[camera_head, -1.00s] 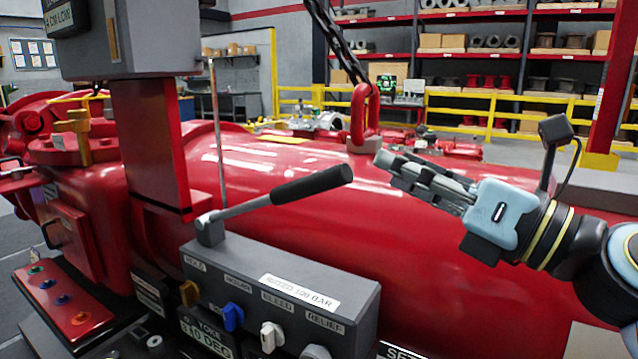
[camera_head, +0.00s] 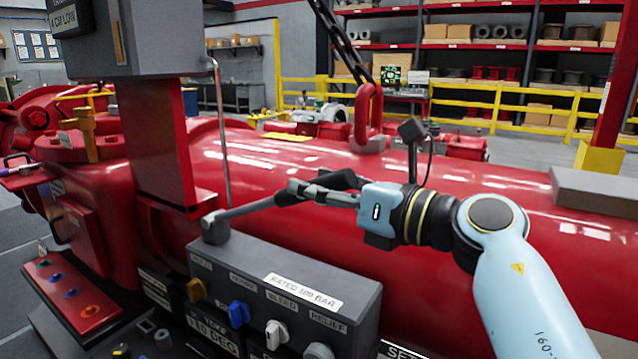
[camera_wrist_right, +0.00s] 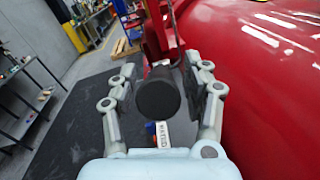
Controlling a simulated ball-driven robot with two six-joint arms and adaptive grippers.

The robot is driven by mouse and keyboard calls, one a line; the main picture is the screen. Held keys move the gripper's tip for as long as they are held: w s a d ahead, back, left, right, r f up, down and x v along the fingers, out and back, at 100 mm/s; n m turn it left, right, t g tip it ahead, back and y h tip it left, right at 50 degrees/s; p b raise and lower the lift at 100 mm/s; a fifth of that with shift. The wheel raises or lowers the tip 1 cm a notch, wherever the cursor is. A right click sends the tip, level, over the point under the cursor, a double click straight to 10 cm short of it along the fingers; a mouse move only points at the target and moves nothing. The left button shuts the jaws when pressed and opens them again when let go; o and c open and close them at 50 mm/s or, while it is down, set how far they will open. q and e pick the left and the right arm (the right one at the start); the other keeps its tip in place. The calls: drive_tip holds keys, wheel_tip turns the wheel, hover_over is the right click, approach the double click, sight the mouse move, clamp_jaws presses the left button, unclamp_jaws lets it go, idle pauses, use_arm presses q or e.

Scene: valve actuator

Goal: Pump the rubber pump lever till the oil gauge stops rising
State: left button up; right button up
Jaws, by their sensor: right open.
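The pump lever (camera_head: 247,209) is a grey rod rising to the right from a pivot on the grey valve block (camera_head: 345,300). Its black rubber grip is partly hidden by my right gripper (camera_head: 290,192) in the head view. In the right wrist view the round end of the black grip (camera_wrist_right: 157,97) faces the camera, between the two fingers. My right gripper is open, with a finger on each side of the grip; a gap shows at the left finger, and contact on the right is unclear. I cannot make out an oil gauge. My left gripper is not in view.
A large red cylinder (camera_head: 480,215) lies behind the lever. Coloured knobs, including a blue one (camera_head: 239,314), stick out of the block's front. A red post (camera_head: 160,150) carries a grey box left of the lever. A chain and red shackle (camera_head: 367,115) hang behind.

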clamp_jaws()
idle(0.3)
drive_tip(key=shift+t+y, duration=0.9)
drive_tip(key=f+b, duration=0.2)
drive_tip(key=b, duration=0.1)
drive_tip(key=d+f+b, duration=0.1)
drive_tip(key=f+b, duration=0.1)
drive_tip(key=b, duration=0.2)
drive_tip(key=s+f+b, duration=0.1)
drive_tip(key=f+b, duration=0.1)
drive_tip(key=b, duration=0.2)
drive_tip(key=shift+d+f, duration=0.1)
drive_tip(key=shift+d, duration=0.15)
drive_tip(key=shift+s+b, duration=0.1)
drive_tip(key=shift+b, duration=0.4)
unclamp_jaws()
drive_tip(key=shift+d, duration=0.1)
